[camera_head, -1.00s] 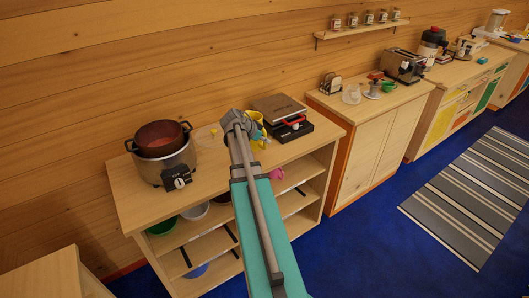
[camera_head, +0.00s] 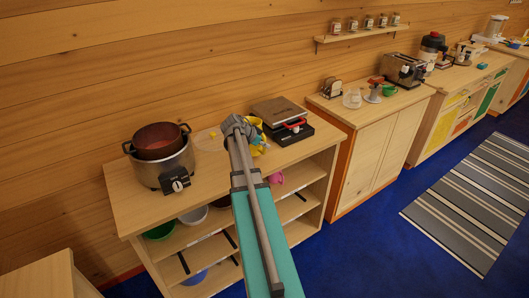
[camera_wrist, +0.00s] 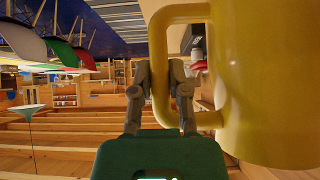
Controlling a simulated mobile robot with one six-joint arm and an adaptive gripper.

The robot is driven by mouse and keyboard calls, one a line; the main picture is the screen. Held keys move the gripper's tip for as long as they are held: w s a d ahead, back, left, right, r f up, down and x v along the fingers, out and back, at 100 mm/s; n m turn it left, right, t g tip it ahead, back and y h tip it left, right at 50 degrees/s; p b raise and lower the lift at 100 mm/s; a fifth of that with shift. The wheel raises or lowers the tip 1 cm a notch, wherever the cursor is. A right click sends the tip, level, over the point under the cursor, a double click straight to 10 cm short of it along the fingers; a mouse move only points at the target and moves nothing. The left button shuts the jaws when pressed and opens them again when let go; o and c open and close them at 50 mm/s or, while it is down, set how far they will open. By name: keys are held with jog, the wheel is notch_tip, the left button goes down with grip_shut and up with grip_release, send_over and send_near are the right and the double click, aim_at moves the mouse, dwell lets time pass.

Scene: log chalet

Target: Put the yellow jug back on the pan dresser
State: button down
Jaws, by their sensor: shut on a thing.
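The yellow jug (camera_wrist: 265,85) fills the right of the wrist view, with its handle toward my gripper (camera_wrist: 160,85). My gripper is shut on the handle, one finger on each side of its bar. In the head view the jug (camera_head: 258,138) shows only in part behind my gripper (camera_head: 245,128). The pan dresser (camera_head: 130,205) is the open-shelved wooden unit under my arm. The jug is over the right half of its top; whether it touches the top cannot be told.
A pot on a cooker (camera_head: 162,158) stands on the dresser's left. A black scale-like device (camera_head: 290,132) with a grey-brown slab (camera_head: 279,110) is close right of the jug. A clear round item (camera_head: 210,140) lies left of my gripper.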

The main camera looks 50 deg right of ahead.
jog(key=shift+f+b, duration=1.15)
jog(key=shift+f, duration=0.3)
jog(key=c, duration=0.6)
grip_release()
jog(key=shift+c, duration=0.2)
jog(key=shift+a+r, duration=0.15)
jog(key=p+v, duration=0.8)
jog(key=v, duration=0.3)
jog(key=shift+a+r, duration=0.25)
